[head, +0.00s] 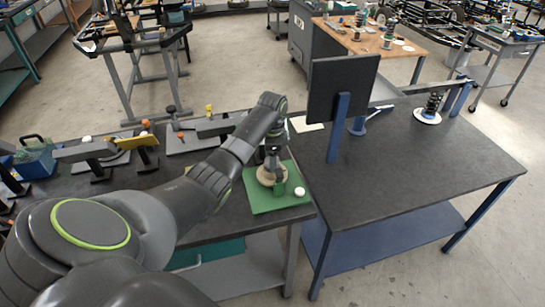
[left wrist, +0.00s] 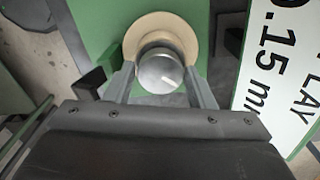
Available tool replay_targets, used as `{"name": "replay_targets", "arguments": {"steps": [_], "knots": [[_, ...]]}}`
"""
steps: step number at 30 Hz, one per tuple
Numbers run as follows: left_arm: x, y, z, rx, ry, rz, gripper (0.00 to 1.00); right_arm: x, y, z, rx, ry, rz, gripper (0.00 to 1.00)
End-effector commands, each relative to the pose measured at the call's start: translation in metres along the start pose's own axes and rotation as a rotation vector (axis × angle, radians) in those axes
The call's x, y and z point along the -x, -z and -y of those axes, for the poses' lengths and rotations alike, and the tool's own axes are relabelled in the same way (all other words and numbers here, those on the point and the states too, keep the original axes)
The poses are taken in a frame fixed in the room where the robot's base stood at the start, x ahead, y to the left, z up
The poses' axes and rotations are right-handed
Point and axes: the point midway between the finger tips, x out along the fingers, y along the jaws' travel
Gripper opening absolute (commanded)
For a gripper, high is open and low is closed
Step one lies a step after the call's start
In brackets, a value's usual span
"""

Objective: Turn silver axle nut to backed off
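The silver axle nut (left wrist: 159,72) shows in the left wrist view as a round, shiny cap with a light mark on its face. It sits in front of a tan round disc (left wrist: 160,24) over a green board. My left gripper (left wrist: 160,70) has one finger on each side of the nut, with the tips appearing to touch its sides. In the head view, my left gripper (head: 273,155) points down over the tan disc (head: 271,173) on the green board (head: 262,203); the nut is hidden there. My right gripper is not in view.
A white sign with black print (left wrist: 285,75) is right of the nut. A dark upright panel (head: 343,88) stands right of my left arm. The right dark tabletop (head: 430,160) is mostly clear.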

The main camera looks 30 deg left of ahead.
Motion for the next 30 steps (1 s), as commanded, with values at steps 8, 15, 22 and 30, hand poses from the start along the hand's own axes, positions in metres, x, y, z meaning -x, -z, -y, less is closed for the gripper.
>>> {"name": "replay_targets", "arguments": {"steps": [8, 15, 22, 30], "knots": [[0.000, 0.000, 0.000, 0.000, 0.000, 0.000, 0.20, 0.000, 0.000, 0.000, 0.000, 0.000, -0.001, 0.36], [0.003, 0.000, 0.000, 0.040, 0.000, -0.001, 0.20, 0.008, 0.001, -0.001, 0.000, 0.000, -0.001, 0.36], [0.005, 0.000, 0.000, 0.173, -0.002, 0.000, 0.20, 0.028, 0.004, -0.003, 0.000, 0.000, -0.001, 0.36], [0.005, 0.000, 0.000, 0.392, -0.002, -0.001, 0.20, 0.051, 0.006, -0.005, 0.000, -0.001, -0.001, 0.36]]}}
